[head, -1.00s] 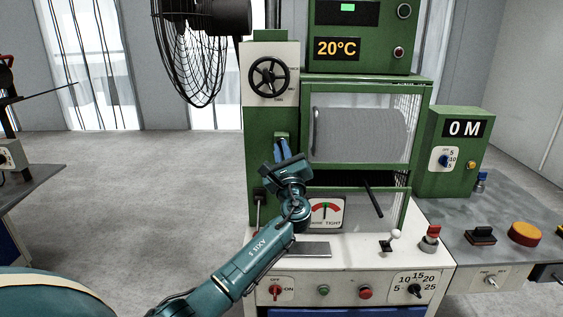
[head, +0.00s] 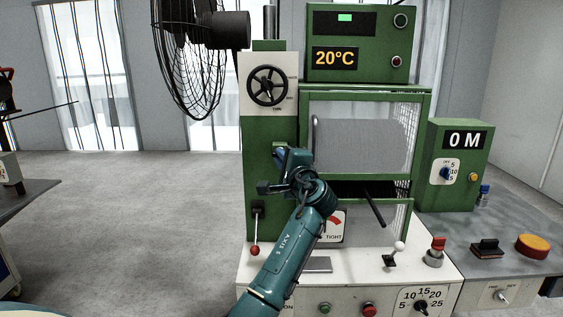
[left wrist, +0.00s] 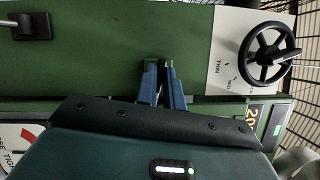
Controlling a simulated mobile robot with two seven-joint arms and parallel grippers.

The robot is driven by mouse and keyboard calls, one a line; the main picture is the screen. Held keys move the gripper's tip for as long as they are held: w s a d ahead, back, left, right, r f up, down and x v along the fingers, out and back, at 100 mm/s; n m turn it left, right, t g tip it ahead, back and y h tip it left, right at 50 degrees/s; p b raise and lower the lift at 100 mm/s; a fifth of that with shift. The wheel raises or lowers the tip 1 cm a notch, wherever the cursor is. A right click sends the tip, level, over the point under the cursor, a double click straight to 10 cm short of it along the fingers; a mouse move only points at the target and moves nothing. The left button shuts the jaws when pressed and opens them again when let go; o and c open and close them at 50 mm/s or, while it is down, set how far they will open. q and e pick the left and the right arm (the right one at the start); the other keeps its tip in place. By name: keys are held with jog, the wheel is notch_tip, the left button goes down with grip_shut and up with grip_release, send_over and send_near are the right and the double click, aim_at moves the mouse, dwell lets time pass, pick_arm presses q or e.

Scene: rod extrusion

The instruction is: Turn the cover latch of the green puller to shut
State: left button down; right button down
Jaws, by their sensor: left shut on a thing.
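The green puller (head: 262,132) stands ahead, with a mesh-windowed cover (head: 362,146) on its right part. My left gripper (head: 281,152) is at the front of its green column, below the handwheel. The blue fingers also show in the left wrist view (left wrist: 165,78). They are shut on the small cover latch (left wrist: 165,66), which shows only as a dark piece between the fingertips. The fingers and wrist hide most of the latch, so its exact angle cannot be told. My right gripper is not in view.
A black handwheel (head: 267,86) sits above the gripper. A red-knobbed lever (head: 254,250) is below left. A black rod (head: 374,206) sticks out right of my wrist. A caged fan (head: 190,55) hangs at upper left. Open floor lies left.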

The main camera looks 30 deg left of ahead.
pick_arm(q)
jog(key=shift+n+h, duration=0.3)
jog(key=shift+n, duration=0.8)
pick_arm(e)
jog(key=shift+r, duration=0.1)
pick_arm(q)
jog(key=shift+g, duration=0.3)
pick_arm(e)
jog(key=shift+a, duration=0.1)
pick_arm(q)
jog(key=c, duration=1.5)
grip_release()
jog(key=shift+d, duration=0.1)
jog(key=b+v, duration=0.1)
jog(key=v, duration=1.2)
jog(key=shift+s, duration=0.15)
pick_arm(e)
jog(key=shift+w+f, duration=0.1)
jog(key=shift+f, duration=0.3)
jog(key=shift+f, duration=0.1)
